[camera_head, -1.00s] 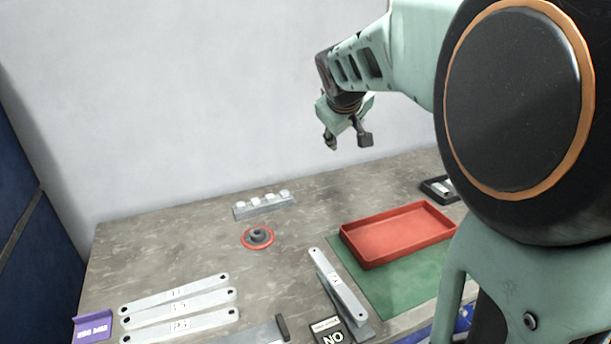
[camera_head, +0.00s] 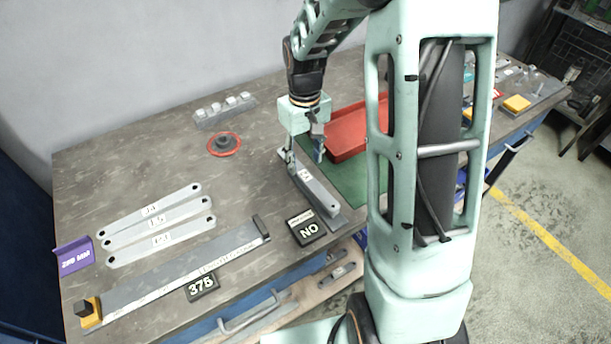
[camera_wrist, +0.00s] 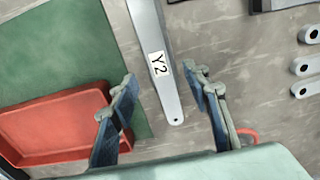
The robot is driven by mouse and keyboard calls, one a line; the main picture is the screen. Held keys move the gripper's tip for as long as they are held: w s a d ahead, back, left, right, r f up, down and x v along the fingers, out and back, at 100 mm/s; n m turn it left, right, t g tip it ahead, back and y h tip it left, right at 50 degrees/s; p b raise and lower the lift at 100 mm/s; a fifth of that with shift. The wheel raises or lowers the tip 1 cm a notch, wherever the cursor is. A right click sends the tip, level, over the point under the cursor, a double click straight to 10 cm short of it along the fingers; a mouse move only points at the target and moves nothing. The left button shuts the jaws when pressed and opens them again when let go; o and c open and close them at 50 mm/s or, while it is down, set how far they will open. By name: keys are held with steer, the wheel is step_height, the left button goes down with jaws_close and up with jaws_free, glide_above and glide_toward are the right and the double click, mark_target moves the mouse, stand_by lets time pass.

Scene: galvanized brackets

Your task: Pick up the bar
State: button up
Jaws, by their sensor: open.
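A light grey bar (camera_head: 316,192) with a white label lies at the table's front middle, beside the green mat. In the wrist view the same bar (camera_wrist: 168,90) carries the label "Y2" and has a small hole at its near end. My gripper (camera_head: 305,160) is open above the far end of this bar. In the wrist view the fingers of my gripper (camera_wrist: 160,78) stand on either side of the bar, with nothing held. I cannot tell how far below the fingertips the bar is.
Several things lie around: three labelled bars (camera_head: 155,224) at left, a long gauge (camera_head: 185,266) in front, black "NO" (camera_head: 308,230) and "375" (camera_head: 201,288) signs, a red tray (camera_head: 345,145) on the green mat (camera_head: 347,181), a red ring (camera_head: 224,145) and a slotted block (camera_head: 224,112).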

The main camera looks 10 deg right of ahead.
mark_target(306, 175)
steer(key=shift+s+f+p, duration=0.1)
steer(key=shift+f+p, duration=0.2)
steer(key=shift+f, duration=2.4)
steer(key=shift+c, duration=0.5)
steer(key=shift+d, duration=0.1)
jaws_close()
